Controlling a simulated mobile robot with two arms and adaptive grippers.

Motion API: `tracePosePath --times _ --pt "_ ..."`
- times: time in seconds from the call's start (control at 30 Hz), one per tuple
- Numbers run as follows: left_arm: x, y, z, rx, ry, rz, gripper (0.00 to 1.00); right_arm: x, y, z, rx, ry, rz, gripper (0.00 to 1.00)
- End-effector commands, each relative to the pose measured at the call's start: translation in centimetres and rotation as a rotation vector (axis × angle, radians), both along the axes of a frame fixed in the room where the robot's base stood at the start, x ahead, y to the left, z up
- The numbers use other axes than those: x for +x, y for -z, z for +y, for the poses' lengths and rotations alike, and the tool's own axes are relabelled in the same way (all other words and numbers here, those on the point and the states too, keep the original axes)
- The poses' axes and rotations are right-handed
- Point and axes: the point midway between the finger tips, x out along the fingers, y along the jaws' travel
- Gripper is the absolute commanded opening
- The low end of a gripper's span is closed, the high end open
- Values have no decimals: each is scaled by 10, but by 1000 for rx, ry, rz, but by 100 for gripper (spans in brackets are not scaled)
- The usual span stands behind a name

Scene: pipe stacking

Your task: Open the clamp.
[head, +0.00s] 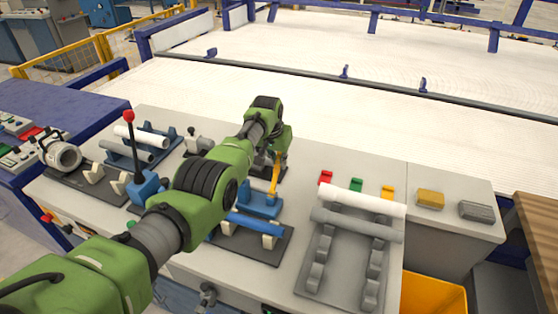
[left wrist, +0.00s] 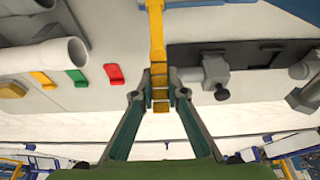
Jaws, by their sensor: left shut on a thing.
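The clamp has a blue body (head: 262,204) on a dark plate in the middle of the table, with a yellow handle (head: 275,178) standing up from it. A blue pipe (head: 255,224) lies in front of the body on pale supports. My left gripper (left wrist: 160,88) is shut on the yellow handle, which runs between its two fingers in the left wrist view. In the head view the green left arm hides part of the clamp and most of the gripper. My right gripper is not in view.
A grey rack (head: 318,260) at the right bears a white pipe (head: 360,200) and a grey pipe (head: 355,224). Red, green and yellow blocks stand behind it. Another fixture with a red-knobbed lever (head: 129,116) and more pipes stand left of my arm. A yellow bin (head: 432,296) is at lower right.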

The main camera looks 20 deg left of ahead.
Motion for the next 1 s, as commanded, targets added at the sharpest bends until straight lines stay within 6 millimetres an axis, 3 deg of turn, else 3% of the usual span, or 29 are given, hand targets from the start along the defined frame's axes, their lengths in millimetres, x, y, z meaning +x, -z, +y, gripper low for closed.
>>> tracePosePath --times 0.07,0.1,0.13,0.67,1.0 --pt "-1 2 0 -1 0 3 0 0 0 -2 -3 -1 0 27" --pt "-1 2 0 -1 0 3 23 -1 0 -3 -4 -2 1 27" --pt "-1 2 0 -1 0 3 31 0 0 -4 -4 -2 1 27" --pt "-1 -6 0 -1 0 -1 31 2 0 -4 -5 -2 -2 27" --pt "-14 -44 0 0 0 -3 31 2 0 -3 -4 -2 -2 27"
